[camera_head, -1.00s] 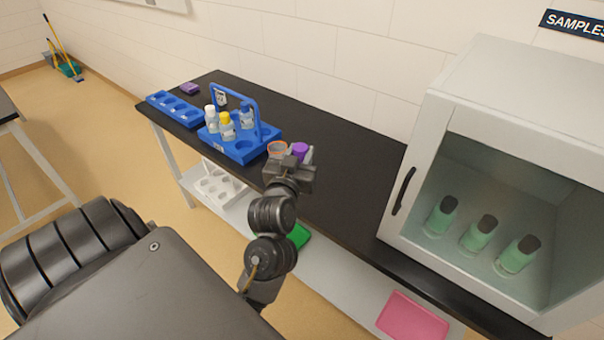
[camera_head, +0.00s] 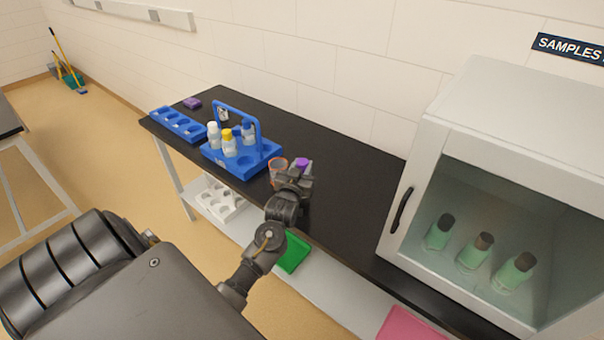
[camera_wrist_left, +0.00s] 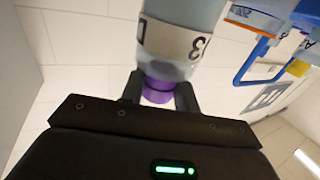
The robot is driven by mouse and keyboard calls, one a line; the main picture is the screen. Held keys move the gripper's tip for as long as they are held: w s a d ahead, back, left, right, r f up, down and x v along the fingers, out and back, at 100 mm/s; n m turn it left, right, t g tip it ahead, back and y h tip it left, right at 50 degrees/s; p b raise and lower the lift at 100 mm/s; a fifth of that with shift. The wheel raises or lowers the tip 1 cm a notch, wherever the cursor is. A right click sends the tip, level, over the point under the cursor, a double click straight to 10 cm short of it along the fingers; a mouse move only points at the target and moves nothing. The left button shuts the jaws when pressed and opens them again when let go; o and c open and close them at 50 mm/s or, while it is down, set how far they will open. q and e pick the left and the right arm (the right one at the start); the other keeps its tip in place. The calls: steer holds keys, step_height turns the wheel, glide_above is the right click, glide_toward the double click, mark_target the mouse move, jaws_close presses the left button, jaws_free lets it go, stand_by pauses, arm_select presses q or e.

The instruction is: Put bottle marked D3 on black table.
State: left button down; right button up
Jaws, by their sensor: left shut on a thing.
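A bottle with a purple cap (camera_head: 302,163) is between the fingers of my left gripper (camera_head: 298,174), over or on the black table (camera_head: 345,190), right of the blue carrier. In the left wrist view the bottle (camera_wrist_left: 178,40) is clear with a pale label showing a 3; the rest of the mark is turned away. My left gripper (camera_wrist_left: 160,92) is shut on it near the purple cap. The gripper hides the bottle's lower part in the head view, so I cannot tell whether it touches the table. My right gripper is not in view.
A blue carrier (camera_head: 268,150) with a tall handle holds several bottles. A blue rack (camera_head: 178,124) and purple block (camera_head: 192,103) lie farther left. A glass-fronted cabinet (camera_head: 408,165) bounds the right.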

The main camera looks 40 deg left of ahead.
arm_select(q)
steer(key=shift+w+a+f, duration=0.15)
steer(key=shift+f, duration=0.05)
step_height(320, 180, down, 3)
steer(key=shift+r, duration=0.1)
steer(key=c, duration=1)
jaws_free()
steer(key=shift+f, duration=0.25)
steer(key=shift+c, duration=0.2)
steer(key=shift+r, duration=0.1)
